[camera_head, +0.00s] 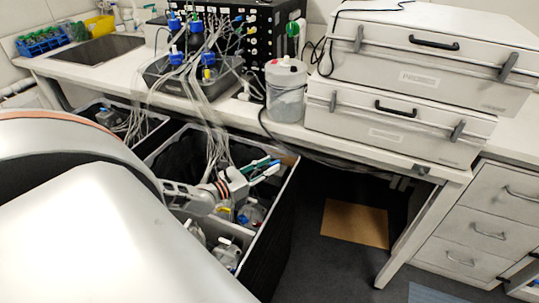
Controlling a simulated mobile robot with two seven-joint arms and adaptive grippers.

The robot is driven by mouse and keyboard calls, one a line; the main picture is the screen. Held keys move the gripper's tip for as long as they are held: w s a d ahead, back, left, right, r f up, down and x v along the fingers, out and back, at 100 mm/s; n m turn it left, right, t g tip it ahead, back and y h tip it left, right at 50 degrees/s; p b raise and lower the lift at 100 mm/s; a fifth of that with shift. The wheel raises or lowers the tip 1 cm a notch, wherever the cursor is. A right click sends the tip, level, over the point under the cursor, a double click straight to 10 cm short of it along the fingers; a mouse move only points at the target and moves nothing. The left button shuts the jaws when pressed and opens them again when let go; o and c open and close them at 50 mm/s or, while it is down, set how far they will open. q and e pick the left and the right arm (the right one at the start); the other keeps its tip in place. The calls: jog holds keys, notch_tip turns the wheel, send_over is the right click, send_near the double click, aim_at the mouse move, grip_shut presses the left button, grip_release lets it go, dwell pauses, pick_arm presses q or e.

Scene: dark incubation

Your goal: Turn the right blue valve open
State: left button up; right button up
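My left arm fills the lower left of the head view, and its grey gripper (200,196) reaches over the dark open bin below the bench. Its fingertips are beside a white valve block (236,186) with tubes running into it. I cannot tell whether they touch it or how far they are spread. To the right of the block, slim handles stick out, a teal-green one (253,165) and a white-and-blue one (266,173). Which of these is the right blue valve is hard to tell at this size. My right gripper is not in view.
Thin tubes (216,140) hang from the bench (110,77) into the bin (275,228). Bottles (228,253) stand in the bin. A white jug (286,90) and two stacked white cases (395,118) stand on the bench. Cardboard (356,223) lies on the floor.

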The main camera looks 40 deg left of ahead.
pick_arm(q)
jog(key=shift+w+d, duration=0.1)
jog(key=shift+w, duration=0.35)
grip_shut()
